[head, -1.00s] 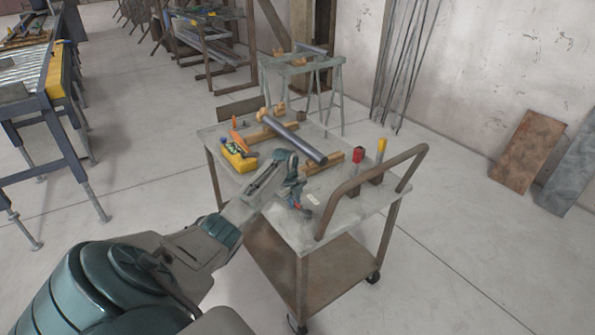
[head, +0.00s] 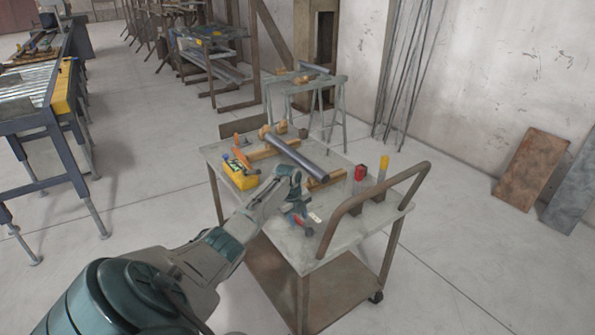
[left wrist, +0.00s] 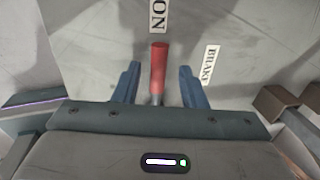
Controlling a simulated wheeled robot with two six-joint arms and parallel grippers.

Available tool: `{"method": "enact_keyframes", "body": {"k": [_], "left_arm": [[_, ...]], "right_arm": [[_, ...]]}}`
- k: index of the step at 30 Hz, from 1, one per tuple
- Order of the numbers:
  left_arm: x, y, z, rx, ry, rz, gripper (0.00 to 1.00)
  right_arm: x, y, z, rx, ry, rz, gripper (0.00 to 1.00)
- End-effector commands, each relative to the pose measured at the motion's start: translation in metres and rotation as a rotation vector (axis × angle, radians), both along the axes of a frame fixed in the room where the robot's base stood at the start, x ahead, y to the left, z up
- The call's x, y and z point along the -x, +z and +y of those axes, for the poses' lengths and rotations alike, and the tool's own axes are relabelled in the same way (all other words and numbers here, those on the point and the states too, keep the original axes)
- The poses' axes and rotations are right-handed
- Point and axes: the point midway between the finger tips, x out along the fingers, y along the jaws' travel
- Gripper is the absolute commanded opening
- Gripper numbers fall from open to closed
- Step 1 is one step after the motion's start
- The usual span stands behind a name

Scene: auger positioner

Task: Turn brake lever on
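The brake lever (left wrist: 158,68) has a red grip on a metal stem and stands on the grey cart top (head: 358,218). In the left wrist view it lies between my two fingers, with a gap on each side. A white "ON" label (left wrist: 158,15) is just beyond its tip, and a "BRAKE" label (left wrist: 209,66) is to its right. My right gripper is not in view.
A dark pipe (head: 298,158) on wooden blocks, a yellow box (head: 241,175) and red (head: 360,173) and yellow-topped (head: 384,162) items are on the cart. A brown rail (head: 372,198) rises at the cart's right.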

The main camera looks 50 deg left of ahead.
Motion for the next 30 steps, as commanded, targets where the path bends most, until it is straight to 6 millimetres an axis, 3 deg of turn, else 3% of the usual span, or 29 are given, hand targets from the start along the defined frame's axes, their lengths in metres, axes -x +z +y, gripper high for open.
{"method": "enact_keyframes", "body": {"k": [11, 24, 30], "left_arm": [[0.002, 0.007, 0.002, -0.003, 0.002, 0.001, 0.38], [0.017, 0.084, 0.003, -0.003, -0.001, 0.0, 0.38], [0.02, 0.103, 0.003, -0.001, 0.0, 0.0, 0.38]], "right_arm": [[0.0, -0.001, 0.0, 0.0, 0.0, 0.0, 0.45], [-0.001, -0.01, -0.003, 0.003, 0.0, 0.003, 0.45], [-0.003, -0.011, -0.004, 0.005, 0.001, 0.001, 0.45]]}}
